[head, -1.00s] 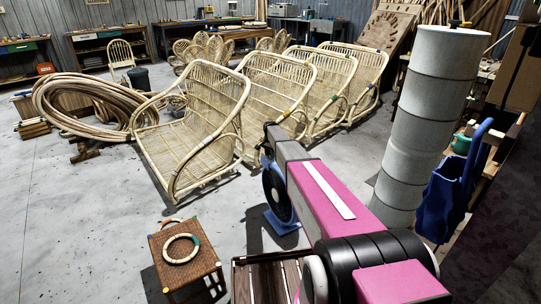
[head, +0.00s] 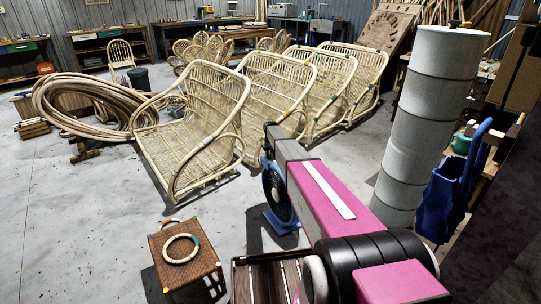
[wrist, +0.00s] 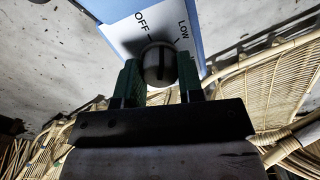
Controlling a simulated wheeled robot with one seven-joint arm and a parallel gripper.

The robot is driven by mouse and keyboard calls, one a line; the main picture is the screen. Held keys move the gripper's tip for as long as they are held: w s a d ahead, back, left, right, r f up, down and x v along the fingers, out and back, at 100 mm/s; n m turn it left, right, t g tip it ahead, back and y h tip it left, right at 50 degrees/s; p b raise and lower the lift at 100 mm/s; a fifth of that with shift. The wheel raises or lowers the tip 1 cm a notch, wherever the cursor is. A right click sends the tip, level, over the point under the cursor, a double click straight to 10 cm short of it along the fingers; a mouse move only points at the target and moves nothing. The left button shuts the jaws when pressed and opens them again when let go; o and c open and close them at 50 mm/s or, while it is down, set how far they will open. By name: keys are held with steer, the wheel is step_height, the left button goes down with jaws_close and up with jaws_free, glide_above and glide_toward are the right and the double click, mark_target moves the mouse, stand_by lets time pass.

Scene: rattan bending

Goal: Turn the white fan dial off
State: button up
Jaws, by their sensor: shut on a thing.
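The fan (head: 276,200) is blue and stands on the floor in the head view, partly hidden behind my arm. In the wrist view its white label plate (wrist: 158,25) on a blue body shows the words OFF and LOW. The round, pale dial (wrist: 158,60) sits below these words, in shade, with a dark line on its face. I cannot tell surely which mark the dial points to. My gripper (wrist: 159,77) has one dark green finger on each side of the dial and is shut on it. In the head view the gripper is hidden behind my arm.
Rattan chairs (head: 205,125) stand in a row behind the fan. A woven stool (head: 185,262) with rings on it is at the front, beside a slatted wooden piece (head: 268,282). A tall grey cylinder stack (head: 425,120) stands to the right.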

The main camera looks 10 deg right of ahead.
mark_target(270, 154)
steer(key=n, duration=0.5)
stand_by(0.6)
steer(key=o, duration=0.9)
step_height(270, 154, up, 11)
steer(key=shift+f, duration=0.1)
